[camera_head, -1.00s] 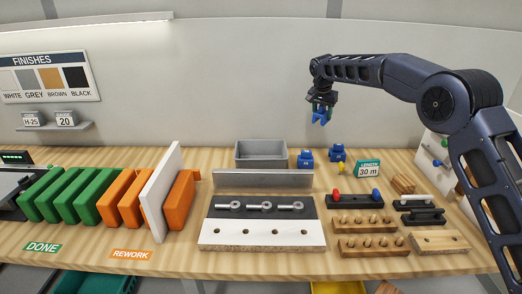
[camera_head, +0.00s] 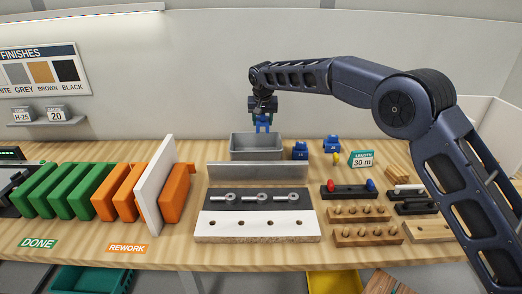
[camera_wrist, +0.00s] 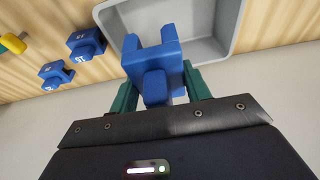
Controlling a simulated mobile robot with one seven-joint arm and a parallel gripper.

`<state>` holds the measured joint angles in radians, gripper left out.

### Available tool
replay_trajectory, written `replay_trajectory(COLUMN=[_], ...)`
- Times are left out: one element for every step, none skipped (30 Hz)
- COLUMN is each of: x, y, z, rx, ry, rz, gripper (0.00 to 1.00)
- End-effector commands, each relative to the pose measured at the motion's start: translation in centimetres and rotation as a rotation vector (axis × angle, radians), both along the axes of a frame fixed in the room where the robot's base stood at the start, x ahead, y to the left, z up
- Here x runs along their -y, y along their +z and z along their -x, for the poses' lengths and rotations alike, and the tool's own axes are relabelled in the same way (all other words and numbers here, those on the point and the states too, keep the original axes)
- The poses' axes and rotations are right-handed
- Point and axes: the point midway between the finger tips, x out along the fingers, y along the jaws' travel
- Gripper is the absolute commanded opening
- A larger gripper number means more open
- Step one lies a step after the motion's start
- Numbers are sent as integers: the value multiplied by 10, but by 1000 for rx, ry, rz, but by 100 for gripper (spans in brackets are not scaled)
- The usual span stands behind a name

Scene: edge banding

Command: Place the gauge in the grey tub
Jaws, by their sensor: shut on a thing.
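My gripper (camera_head: 262,117) is shut on a blue gauge (camera_head: 262,126) and holds it in the air just above the grey tub (camera_head: 256,142). In the wrist view the blue gauge (camera_wrist: 155,66) sits between the green fingertips (camera_wrist: 160,90). The grey tub (camera_wrist: 228,30) lies beyond and below it there, with the gauge overlapping the tub's left rim area. The tub stands at the back of the bench, and its visible inside looks empty.
Two more blue gauges (camera_head: 300,151) (camera_head: 331,144) stand right of the tub, near a small yellow piece (camera_head: 336,160) and a green "30 m" sign (camera_head: 361,159). A grey upright strip (camera_head: 258,173) stands in front of the tub. A tall white panel (camera_head: 153,190) stands left.

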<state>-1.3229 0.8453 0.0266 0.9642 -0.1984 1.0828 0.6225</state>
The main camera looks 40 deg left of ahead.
Motion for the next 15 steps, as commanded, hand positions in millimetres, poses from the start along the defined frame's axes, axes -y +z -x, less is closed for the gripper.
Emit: replay_trajectory(x=[1, 0, 1, 1, 1, 1, 0, 1, 1, 0, 0, 1, 1, 0, 0], y=[-12, -19, -28, -34, -40, -49, -55, -62, -69, -74, -79, -84, -87, -90, -93], z=[0, 0, 0, 0, 0, 0, 0, 0, 0, 0, 0, 0, 0, 0, 0], rx=[0, -1, -1, -1, 0, 0, -1, 0, 0, 0, 0, 0, 0, 0, 0], ry=[-1, 0, -1, -1, -1, -2, -1, -2, -2, -1, -1, -1, -1, -1, -1], rz=[3, 2, 3, 2, 1, 3, 2, 3, 3, 1, 1, 1, 1, 0, -1], gripper=[22, 22, 22, 22, 22, 22, 22, 22, 22, 22, 22, 22, 22, 22, 22])
